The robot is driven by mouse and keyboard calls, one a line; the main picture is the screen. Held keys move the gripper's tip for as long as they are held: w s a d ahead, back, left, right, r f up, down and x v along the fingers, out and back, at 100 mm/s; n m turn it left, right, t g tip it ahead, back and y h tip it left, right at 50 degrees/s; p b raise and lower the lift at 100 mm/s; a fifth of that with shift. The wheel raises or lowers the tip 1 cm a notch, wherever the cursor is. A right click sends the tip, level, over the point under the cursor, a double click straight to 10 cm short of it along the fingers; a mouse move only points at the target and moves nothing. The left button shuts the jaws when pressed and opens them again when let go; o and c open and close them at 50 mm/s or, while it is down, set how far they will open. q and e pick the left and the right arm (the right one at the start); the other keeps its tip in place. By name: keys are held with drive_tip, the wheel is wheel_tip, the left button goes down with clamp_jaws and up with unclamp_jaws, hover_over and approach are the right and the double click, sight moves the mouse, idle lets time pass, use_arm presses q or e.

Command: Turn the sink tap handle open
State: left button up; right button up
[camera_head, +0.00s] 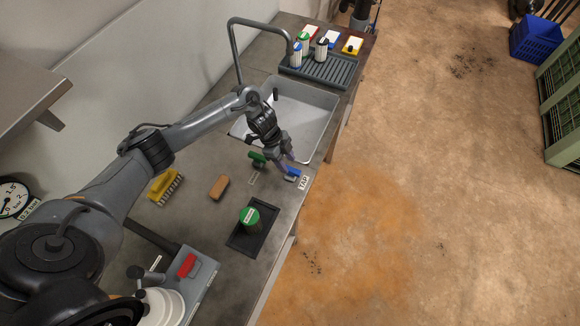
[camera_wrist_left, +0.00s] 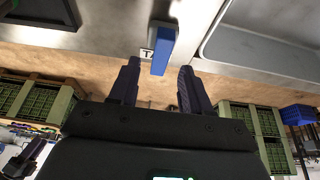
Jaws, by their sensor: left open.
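The blue tap handle (camera_head: 292,174) sits on the grey counter near its front edge, beside a white label reading TAP (camera_head: 303,183). In the left wrist view the blue handle (camera_wrist_left: 162,48) lies just beyond and between the fingertips, with a part of the label next to it. My left gripper (camera_head: 287,164) is over the handle, its fingers pointing down. The left wrist view shows the fingers (camera_wrist_left: 158,82) apart with nothing between them. Contact with the handle cannot be made out. My right gripper is not in view.
A green handle (camera_head: 257,158) with its own label stands left of the blue one. The sink basin (camera_head: 312,105) is behind. A sponge block (camera_head: 218,187), yellow brush (camera_head: 165,186) and green-lidded jar (camera_head: 249,219) stand nearer. Bottles stand on a drain rack (camera_head: 330,72).

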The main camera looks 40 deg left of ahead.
sight(291, 169)
use_arm(q)
drive_tip(key=shift+x, duration=1.75)
clamp_jaws()
